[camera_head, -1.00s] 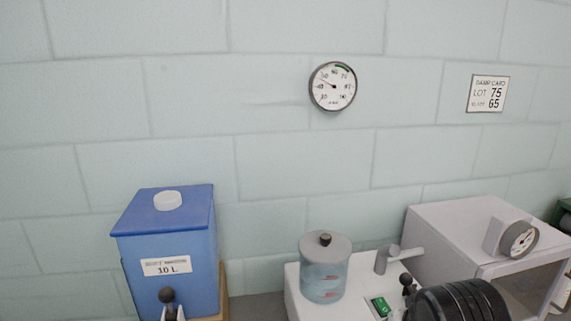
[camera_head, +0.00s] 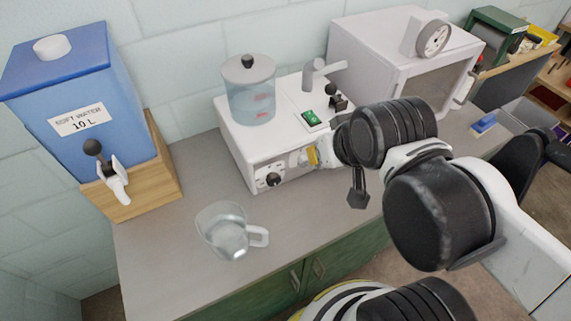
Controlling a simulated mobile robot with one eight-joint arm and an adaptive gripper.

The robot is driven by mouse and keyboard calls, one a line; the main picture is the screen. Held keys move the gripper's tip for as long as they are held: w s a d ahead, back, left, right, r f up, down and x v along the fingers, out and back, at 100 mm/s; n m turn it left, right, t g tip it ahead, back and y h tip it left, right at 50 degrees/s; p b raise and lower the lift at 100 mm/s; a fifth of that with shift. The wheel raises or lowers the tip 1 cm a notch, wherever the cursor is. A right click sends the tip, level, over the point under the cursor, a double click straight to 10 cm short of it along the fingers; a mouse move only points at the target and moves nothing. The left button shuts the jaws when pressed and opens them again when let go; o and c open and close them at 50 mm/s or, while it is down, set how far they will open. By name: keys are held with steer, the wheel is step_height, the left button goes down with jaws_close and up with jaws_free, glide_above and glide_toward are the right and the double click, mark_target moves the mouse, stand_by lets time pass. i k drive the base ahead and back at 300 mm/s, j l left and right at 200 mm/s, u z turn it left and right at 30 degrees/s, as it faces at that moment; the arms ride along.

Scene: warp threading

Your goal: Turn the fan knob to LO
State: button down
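A white machine (camera_head: 243,150) stands on the counter with a clear lidded tank (camera_head: 248,92) on top. A small black knob (camera_head: 268,180) shows on the left part of its front face; its label and pointer are too small to read, so I cannot tell if it is the fan knob. My gripper (camera_head: 357,188) is at the machine's right front, to the right of the knob and apart from it. Only a dark finger-like part hangs below my wrist; the rest is hidden behind my arm, so its opening is not clear.
A green rocker switch (camera_head: 312,118) and a spout (camera_head: 320,70) are on the machine's top. A clear jug (camera_head: 229,232) stands in front on the counter (camera_head: 160,260). A blue water tank (camera_head: 75,105) is left; a white cabinet (camera_head: 385,55) with a gauge is behind right.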

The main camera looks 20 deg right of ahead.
mark_target(302, 162)
steer(key=k+l+z, duration=0.15)
steer(key=k+l, duration=0.75)
steer(key=k, duration=0.1)
